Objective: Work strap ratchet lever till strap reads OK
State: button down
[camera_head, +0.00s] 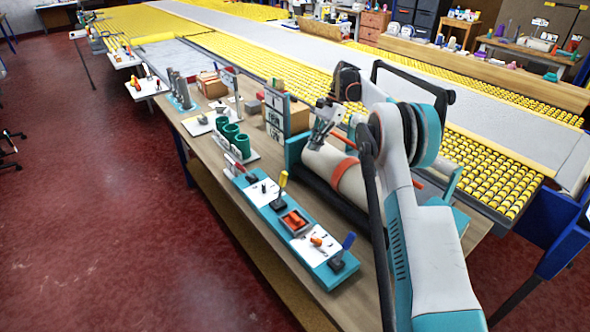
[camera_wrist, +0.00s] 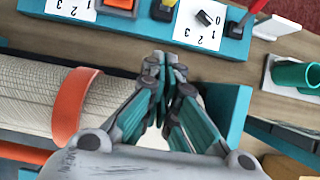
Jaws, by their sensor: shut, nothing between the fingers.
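An orange strap (camera_head: 342,172) wraps around a pale roll (camera_head: 325,163); it also shows in the wrist view (camera_wrist: 73,118). A teal panel (camera_head: 318,272) in front of the roll carries a blue-handled lever (camera_head: 346,244), a yellow-handled lever (camera_head: 283,182) and a red-handled lever (camera_head: 241,165). I cannot tell which lever works the strap, and no OK reading is legible. My gripper (camera_wrist: 170,78) is shut and empty, above the roll's left end and apart from the levers. It also shows in the head view (camera_head: 317,138).
White cards with numerals (camera_wrist: 200,24) and an orange-topped box (camera_head: 294,221) sit on the panel. Green cups (camera_head: 241,145) stand left of the roll on the wooden bench (camera_head: 186,122). A yellow roller conveyor (camera_head: 490,180) runs behind. Red floor at left is open.

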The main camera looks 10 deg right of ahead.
aim_at(283, 179)
jog(key=s+a+f+b, duration=0.3)
jog(key=a+f+b, duration=0.1)
jog(key=a+f, duration=0.3)
jog(key=shift+s+a+f, duration=0.2)
jog(key=shift+a+f, duration=0.1)
jog(key=shift+a, duration=0.25)
jog(key=shift+a, duration=0.1)
dwell(0.4)
jog(key=shift+s+a+r+h, duration=0.1)
jog(key=shift+a+r+h, duration=0.15)
jog(key=shift+h, duration=0.45)
jog(key=shift+t+p, duration=0.3)
